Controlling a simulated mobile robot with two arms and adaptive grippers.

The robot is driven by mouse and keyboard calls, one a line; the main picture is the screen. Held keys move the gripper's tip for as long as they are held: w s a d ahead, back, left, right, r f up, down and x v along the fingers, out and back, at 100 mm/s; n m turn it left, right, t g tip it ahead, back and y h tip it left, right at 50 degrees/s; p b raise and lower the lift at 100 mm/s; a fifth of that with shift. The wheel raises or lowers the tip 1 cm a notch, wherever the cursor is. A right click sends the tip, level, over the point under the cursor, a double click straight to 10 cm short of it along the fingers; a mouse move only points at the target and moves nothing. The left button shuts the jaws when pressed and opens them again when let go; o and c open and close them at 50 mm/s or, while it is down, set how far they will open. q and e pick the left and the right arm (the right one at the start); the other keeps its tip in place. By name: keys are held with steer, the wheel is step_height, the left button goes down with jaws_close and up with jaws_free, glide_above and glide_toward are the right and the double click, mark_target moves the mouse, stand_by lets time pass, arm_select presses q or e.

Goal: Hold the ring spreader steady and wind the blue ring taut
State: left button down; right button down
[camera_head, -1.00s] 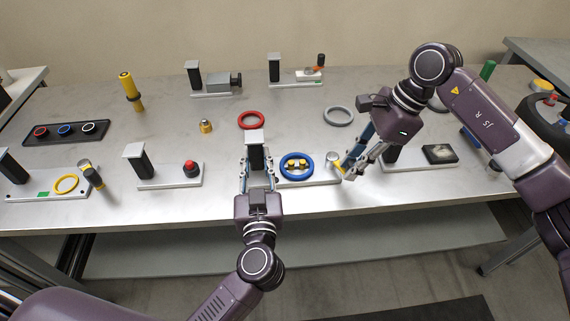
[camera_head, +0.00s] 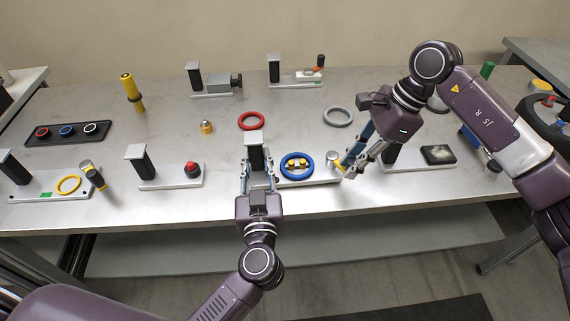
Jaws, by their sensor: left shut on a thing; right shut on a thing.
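The ring spreader is a pale plate (camera_head: 313,181) with a black post (camera_head: 256,157) at its left end. The blue ring (camera_head: 297,176) lies on it around yellow-topped pegs (camera_head: 297,162). At the plate's right end is a grey knob (camera_head: 333,157) with a yellow part beside it. My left gripper (camera_head: 257,175) is shut on the black post from the front. My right gripper (camera_head: 348,167) reaches in from the right and is shut at the yellow part by the knob; its fingers hide much of what they hold. I cannot tell how taut the ring is.
A red ring (camera_head: 251,121) and a grey ring (camera_head: 338,116) lie behind the spreader. A plate with a red button (camera_head: 192,168) stands to the left, and one with a dark pad (camera_head: 437,154) to the right. A yellow-ring fixture (camera_head: 68,185) is at far left.

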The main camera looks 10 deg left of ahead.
steer(key=shift+w+r, duration=0.1)
steer(key=shift+r, duration=0.1)
steer(key=shift+w+d+n, duration=0.2)
steer(key=shift+n, duration=0.4)
steer(key=shift+w+d+n+g, duration=0.2)
steer(key=shift+w+n+g, duration=0.1)
steer(key=shift+n, duration=0.3)
steer(key=shift+w+d+f+n+h, duration=0.1)
steer(key=shift+w+d+n+h, duration=0.15)
steer(key=shift+n+h, duration=0.25)
